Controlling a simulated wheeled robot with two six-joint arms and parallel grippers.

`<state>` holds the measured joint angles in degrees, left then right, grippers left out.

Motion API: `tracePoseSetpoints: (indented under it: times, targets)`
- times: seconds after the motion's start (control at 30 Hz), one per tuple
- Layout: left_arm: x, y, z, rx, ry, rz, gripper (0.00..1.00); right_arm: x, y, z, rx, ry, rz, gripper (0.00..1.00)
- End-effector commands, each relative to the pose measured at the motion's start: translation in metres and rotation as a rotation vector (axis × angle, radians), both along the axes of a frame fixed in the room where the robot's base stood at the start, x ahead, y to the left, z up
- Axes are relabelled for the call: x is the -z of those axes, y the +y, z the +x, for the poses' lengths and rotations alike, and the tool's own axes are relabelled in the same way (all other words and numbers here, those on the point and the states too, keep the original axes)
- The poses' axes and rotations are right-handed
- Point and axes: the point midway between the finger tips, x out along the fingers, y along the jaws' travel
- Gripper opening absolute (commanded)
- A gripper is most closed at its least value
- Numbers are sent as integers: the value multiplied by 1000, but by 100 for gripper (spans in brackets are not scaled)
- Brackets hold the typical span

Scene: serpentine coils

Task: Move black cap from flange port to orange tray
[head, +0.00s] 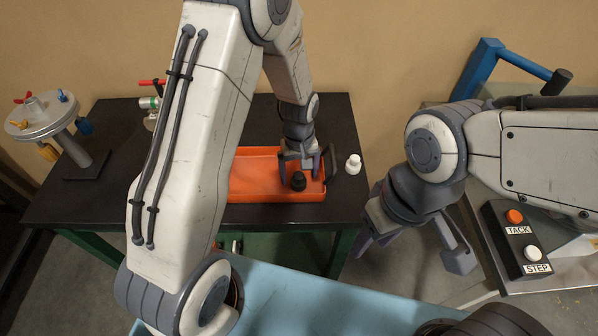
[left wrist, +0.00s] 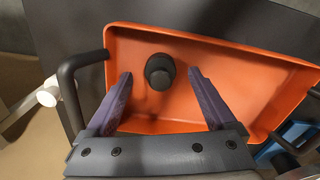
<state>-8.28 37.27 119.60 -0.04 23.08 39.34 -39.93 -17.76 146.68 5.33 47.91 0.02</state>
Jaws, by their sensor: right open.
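The black cap (head: 299,181) is in the orange tray (head: 255,183), near the tray's right end in the head view. In the left wrist view the cap (left wrist: 160,71) rests on the tray floor (left wrist: 225,90). My left gripper (head: 302,165) is over the tray with its fingers spread apart. The left wrist view shows the open fingers (left wrist: 160,80) on either side of the cap, with a gap between each finger and the cap. My right gripper (head: 412,250) is open and empty, away from the table at the right. My left arm hides part of the tray.
A round grey flange (head: 38,115) with coloured fittings stands on the dark table (head: 110,185) at the left. A red-handled valve (head: 150,100) is behind my left arm. A white fitting (head: 353,163) stands right of the tray. A button box (head: 515,240) is at the right.

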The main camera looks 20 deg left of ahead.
Motion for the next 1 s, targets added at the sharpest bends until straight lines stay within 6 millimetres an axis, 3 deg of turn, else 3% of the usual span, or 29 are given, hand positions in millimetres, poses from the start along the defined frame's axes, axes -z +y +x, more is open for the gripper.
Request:
tracePoseSetpoints:
  times: [0.27,0.7,1.0]
  targets:
    - [-14,0,1,0,-5,-1,90,3,0,0,0,0,0,50]
    - [-93,0,1,0,-5,-1,90,13,0,0,-1,0,0,50]
    - [-105,0,-1,3,0,0,90,14,0,0,-1,0,0,50]
